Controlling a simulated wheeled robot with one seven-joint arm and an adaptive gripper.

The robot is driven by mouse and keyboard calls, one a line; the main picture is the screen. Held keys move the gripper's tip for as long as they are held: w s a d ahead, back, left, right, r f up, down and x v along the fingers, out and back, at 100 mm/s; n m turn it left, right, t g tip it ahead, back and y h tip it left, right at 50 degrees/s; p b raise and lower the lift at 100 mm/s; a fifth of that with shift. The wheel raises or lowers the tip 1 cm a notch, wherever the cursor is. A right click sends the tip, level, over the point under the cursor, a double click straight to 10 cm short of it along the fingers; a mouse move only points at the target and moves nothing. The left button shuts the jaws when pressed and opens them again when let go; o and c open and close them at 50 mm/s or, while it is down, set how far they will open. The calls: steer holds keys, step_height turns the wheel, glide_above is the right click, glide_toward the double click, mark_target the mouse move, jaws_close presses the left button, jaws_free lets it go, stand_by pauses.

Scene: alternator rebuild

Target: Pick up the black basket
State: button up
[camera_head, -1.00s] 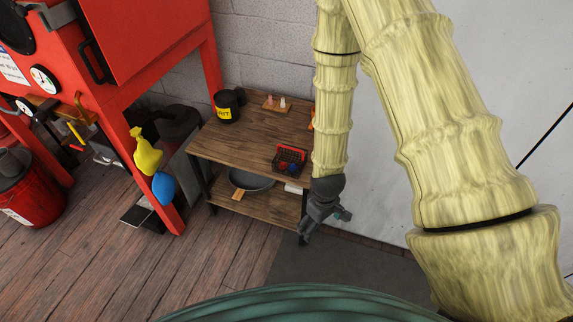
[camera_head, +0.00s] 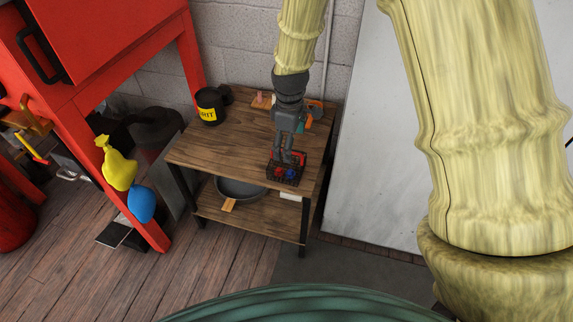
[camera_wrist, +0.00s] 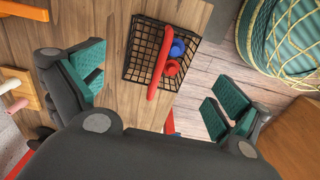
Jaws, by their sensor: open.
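The black basket (camera_head: 273,172) is a small wire-mesh basket on the top of the wooden table, near its right front edge. A red handle and small red and blue items show in or over it. In the wrist view the basket (camera_wrist: 133,68) lies ahead of and between my open fingers, with its red handle (camera_wrist: 159,70) crossing it. My gripper (camera_head: 286,160) points down at the basket from above and hides part of it. In the wrist view my gripper (camera_wrist: 155,95) has its green-padded fingers wide apart and empty. I cannot tell whether the fingers touch the basket.
The wooden table (camera_head: 225,146) has a lower shelf with a dark pan (camera_head: 241,188). A black mug (camera_head: 210,106) stands at the back left. A small wooden block with pegs (camera_head: 262,101) and an orange item lie behind my gripper. A red cabinet frame (camera_head: 155,150) stands left.

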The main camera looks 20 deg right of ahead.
steer(key=f, duration=0.4)
steer(key=shift+w+a, duration=0.35)
steer(key=shift+s+d+f+b, duration=0.1)
steer(key=shift+s+f+b, duration=0.1)
steer(key=shift+b, duration=0.1)
steer(key=shift+w+f+b, duration=0.1)
steer(key=shift+f+b, duration=0.4)
steer(key=shift+f, duration=1.85)
steer(key=c, duration=0.9)
